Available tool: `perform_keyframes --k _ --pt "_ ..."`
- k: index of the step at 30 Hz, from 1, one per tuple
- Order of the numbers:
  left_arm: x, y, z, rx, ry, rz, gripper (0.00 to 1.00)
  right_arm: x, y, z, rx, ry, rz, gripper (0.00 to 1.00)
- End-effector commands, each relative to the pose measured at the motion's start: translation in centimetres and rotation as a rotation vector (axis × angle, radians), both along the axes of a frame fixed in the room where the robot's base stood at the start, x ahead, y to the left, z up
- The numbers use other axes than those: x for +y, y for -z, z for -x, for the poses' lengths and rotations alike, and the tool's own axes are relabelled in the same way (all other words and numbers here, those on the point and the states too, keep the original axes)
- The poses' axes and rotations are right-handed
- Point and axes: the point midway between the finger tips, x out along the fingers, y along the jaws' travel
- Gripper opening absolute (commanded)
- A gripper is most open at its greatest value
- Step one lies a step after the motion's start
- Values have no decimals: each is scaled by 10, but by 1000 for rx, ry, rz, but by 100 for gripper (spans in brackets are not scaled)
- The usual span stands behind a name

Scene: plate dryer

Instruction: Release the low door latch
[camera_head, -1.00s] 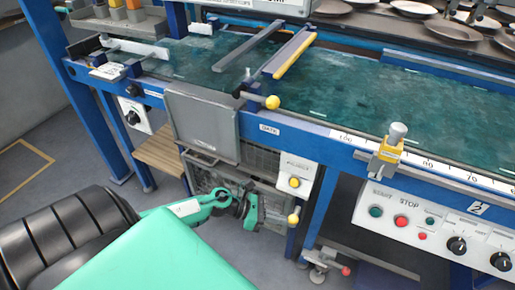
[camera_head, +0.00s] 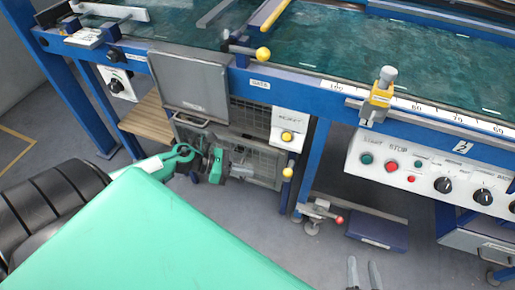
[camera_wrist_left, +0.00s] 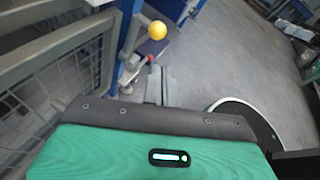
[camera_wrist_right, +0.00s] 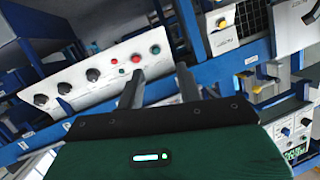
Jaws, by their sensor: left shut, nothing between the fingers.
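The low door latch shows as a yellow ball knob (camera_head: 287,173) at the right edge of the lower mesh door (camera_head: 262,172), below the white button box. The yellow knob (camera_wrist_left: 156,30) also shows in the left wrist view, ahead of the fingers and apart from them. My left gripper (camera_head: 243,169) is shut and empty, in front of the mesh door and left of the knob. Its shut fingers (camera_wrist_left: 160,86) show in the left wrist view. My right gripper (camera_head: 364,274) is open and empty over the floor at the bottom; its spread fingers (camera_wrist_right: 160,88) face the control panel.
A grey panel with a handle (camera_head: 192,83) hangs above the mesh door. Another yellow ball (camera_head: 263,53) sits at the tabletop edge. A red-tipped foot clamp (camera_head: 338,219) stands low by the blue leg. A control panel (camera_head: 430,170) is at right. Floor in front is clear.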

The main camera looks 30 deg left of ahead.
Motion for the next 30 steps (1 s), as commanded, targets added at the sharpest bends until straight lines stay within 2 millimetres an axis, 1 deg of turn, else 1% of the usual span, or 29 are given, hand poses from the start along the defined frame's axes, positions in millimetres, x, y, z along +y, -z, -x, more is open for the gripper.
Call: perform_keyframes --k 1,4,10,30 --pt "6 -5 5 2 1 -2 0 -1 0 1 16 -2 7 36" --pt "15 -11 12 1 0 -2 0 -3 2 1 41 -4 22 36" --pt "25 -18 19 2 1 0 0 -6 4 1 69 -4 41 36" --pt "25 -20 20 3 -5 8 0 -7 5 1 73 -3 44 36"
